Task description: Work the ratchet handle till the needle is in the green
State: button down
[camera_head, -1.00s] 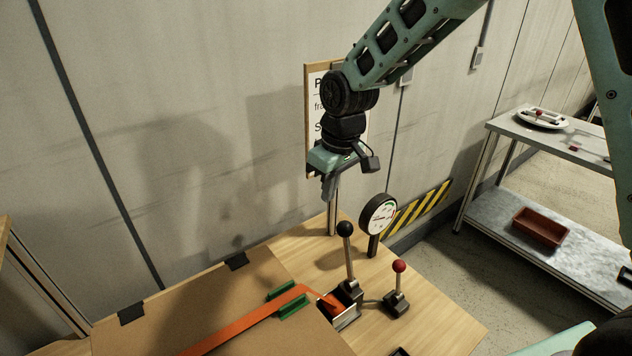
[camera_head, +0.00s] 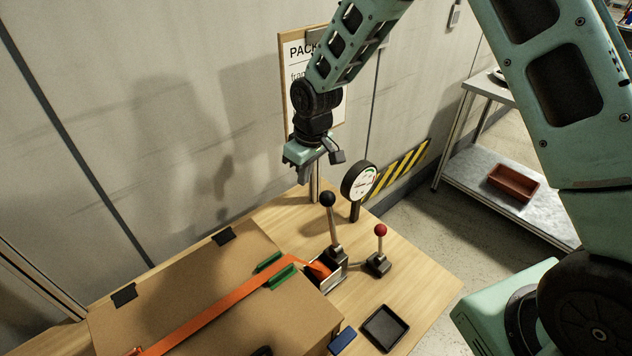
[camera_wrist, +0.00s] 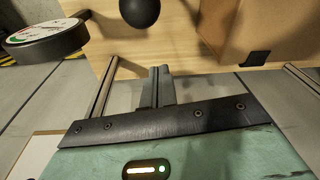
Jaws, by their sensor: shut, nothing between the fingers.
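The ratchet handle, a steel lever with a black ball knob (camera_head: 327,199), stands nearly upright on its base by the box's strap. The knob also shows at the top edge of the wrist view (camera_wrist: 140,10). My gripper (camera_head: 303,177) is shut and empty, above and left of the knob and apart from it. Its closed fingers show in the wrist view (camera_wrist: 161,84). The round gauge (camera_head: 359,182) stands on a post right of the handle; its dial has a green arc. The needle is too small to read. The gauge is partly in the wrist view (camera_wrist: 45,38).
A shorter red-knobbed lever (camera_head: 380,230) stands right of the handle. A cardboard box (camera_head: 185,290) with an orange strap (camera_head: 215,318) and green corner pieces fills the table's left. A black tray (camera_head: 384,328) lies in front. A shelf with a brown bin (camera_head: 513,182) is at right.

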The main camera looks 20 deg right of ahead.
jog(key=shift+s+d+f+p, duration=0.5)
jog(key=shift+s+f+p, duration=0.05)
jog(key=shift+s+p, duration=0.25)
jog(key=shift+s+d+f+p, duration=0.45)
jog(key=shift+s+f+p, duration=0.1)
jog(key=shift+s+p, duration=0.2)
